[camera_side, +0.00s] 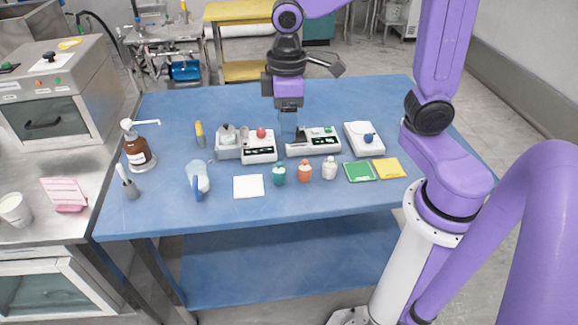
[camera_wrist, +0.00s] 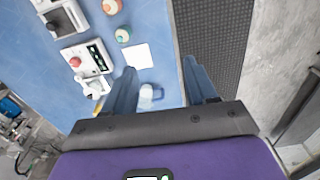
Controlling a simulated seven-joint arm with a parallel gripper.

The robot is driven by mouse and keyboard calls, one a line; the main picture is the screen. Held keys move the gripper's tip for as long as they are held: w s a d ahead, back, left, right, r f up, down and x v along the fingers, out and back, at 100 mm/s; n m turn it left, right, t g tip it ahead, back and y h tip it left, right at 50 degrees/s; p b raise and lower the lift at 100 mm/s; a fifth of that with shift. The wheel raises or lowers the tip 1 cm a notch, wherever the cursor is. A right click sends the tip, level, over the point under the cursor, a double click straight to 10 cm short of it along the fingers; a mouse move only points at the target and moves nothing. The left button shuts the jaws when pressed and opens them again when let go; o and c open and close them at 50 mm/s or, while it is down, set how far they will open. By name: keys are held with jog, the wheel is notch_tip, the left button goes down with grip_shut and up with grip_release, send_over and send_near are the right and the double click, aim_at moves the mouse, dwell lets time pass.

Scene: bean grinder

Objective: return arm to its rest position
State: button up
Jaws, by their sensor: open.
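Whether the fingertips touch anything below is hard to tell from the side view. The red-knob device also shows in the wrist view (camera_wrist: 88,60), left of the fingers.
The table's front strip is clear.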

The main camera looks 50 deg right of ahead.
jog(key=s+d+f+n, duration=0.1)
jog(key=s+n, duration=0.1)
jog(key=s, duration=0.6)
jog(key=s+d+f+n, duration=0.1)
jog(key=s+n, duration=0.1)
jog(key=s, duration=0.6)
jog(key=shift+s+d, duration=0.2)
jog(key=shift+d, duration=0.15)
